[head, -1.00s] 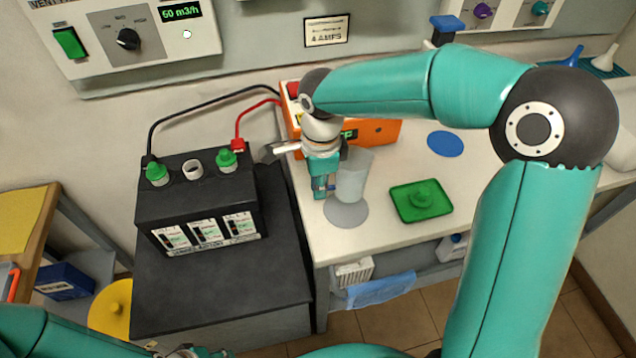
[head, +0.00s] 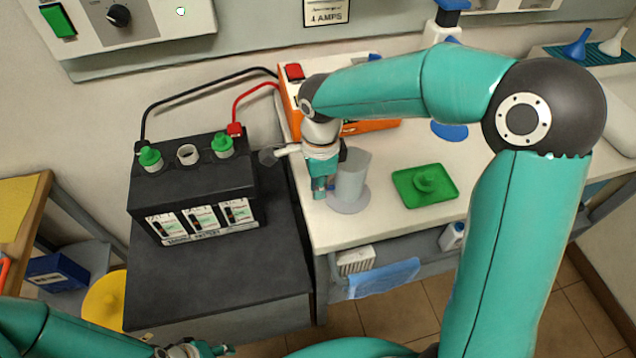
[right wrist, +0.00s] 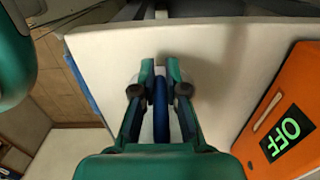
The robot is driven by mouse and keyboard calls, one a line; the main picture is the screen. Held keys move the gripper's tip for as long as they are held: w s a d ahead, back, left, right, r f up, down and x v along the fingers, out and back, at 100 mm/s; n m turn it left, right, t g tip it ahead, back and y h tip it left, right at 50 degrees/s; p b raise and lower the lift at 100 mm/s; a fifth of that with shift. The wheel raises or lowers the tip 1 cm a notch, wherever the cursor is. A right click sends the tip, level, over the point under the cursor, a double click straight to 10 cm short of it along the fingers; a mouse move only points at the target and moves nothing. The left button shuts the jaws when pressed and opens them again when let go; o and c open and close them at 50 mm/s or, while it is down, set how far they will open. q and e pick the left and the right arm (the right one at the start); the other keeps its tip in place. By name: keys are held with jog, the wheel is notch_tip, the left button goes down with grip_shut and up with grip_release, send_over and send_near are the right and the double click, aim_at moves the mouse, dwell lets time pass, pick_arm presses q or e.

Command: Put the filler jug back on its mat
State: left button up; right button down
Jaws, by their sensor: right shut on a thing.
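The filler jug (head: 351,178) is a pale grey, see-through vessel. In the head view it stands about upright over the round grey mat (head: 350,207) on the white bench; its base appears to be on the mat, though I cannot tell for sure that it touches. My right gripper (head: 322,188) is at the jug's left side, shut on its blue handle. The right wrist view shows the blue handle (right wrist: 160,105) between the fingers. My left gripper (head: 197,350) is only partly in view at the bottom edge, and its jaws are unclear.
A green tray (head: 408,200) with a green cap lies right of the mat. An orange charger (head: 372,127) stands behind. A black battery (head: 190,190) with green caps and two cables is to the left. A blue round mat (head: 450,131) lies further back.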

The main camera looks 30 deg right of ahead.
jog(key=shift+f+b, duration=0.35)
jog(key=shift+b, duration=0.05)
jog(key=c, duration=1.1)
grip_release()
jog(key=shift+c, duration=0.2)
jog(key=shift+r, duration=0.1)
